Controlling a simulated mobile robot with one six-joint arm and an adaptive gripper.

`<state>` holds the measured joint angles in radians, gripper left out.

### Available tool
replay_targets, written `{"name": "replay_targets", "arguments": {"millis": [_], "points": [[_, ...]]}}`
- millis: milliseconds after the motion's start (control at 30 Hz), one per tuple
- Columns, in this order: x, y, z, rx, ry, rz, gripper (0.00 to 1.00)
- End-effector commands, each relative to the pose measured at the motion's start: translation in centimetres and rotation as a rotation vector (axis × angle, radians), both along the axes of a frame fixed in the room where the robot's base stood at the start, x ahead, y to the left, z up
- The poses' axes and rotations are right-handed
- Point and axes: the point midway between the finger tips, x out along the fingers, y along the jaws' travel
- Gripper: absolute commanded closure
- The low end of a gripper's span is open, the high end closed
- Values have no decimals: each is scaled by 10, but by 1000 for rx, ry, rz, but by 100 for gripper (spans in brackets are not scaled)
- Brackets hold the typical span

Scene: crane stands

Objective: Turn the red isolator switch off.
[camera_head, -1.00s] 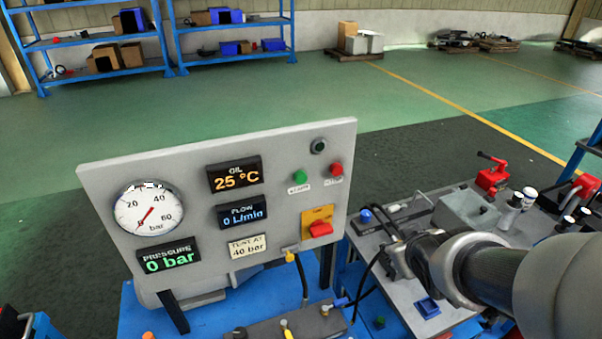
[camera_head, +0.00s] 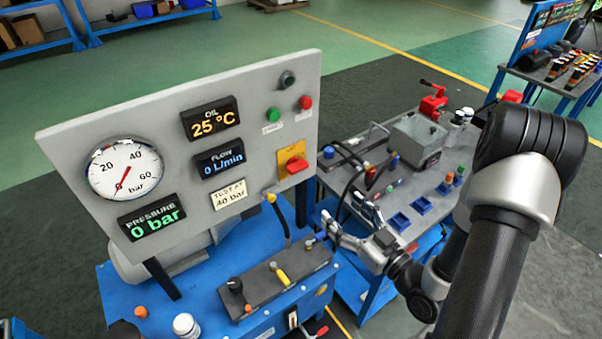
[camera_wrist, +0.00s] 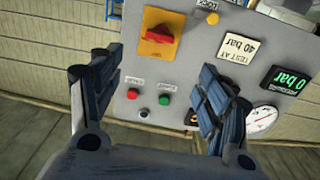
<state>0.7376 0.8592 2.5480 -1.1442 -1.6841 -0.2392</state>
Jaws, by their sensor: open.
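The red isolator switch (camera_head: 298,166) sits on a yellow plate (camera_head: 288,151) at the right edge of the grey panel (camera_head: 165,110). Its red handle lies roughly crosswise in the head view. In the wrist view the panel appears upside down, and the red switch (camera_wrist: 160,34) is at the top middle, beyond my fingertips. My gripper (camera_head: 346,216) is open and empty, to the right of and below the switch in the head view. In the wrist view my gripper (camera_wrist: 160,72) has its fingers spread on either side of the panel's buttons, apart from the switch.
A green button (camera_head: 273,115) and a red button (camera_head: 305,102) are above the switch. The gauge (camera_head: 124,169) and displays read 0 bar, 25 °C and 0 L/min. A yellow-handled valve (camera_head: 280,275) sits on the blue bench below. A cluttered grey table (camera_head: 425,205) stands right.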

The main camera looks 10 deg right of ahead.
Motion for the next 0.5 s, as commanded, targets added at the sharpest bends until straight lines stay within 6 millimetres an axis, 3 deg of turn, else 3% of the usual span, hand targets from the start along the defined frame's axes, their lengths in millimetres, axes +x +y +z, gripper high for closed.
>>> {"name": "replay_targets", "arguments": {"millis": [267, 500], "points": [[24, 12, -5, -8, -5, 5, 30], [65, 29, -2, -4, -3, 8, 30]]}}
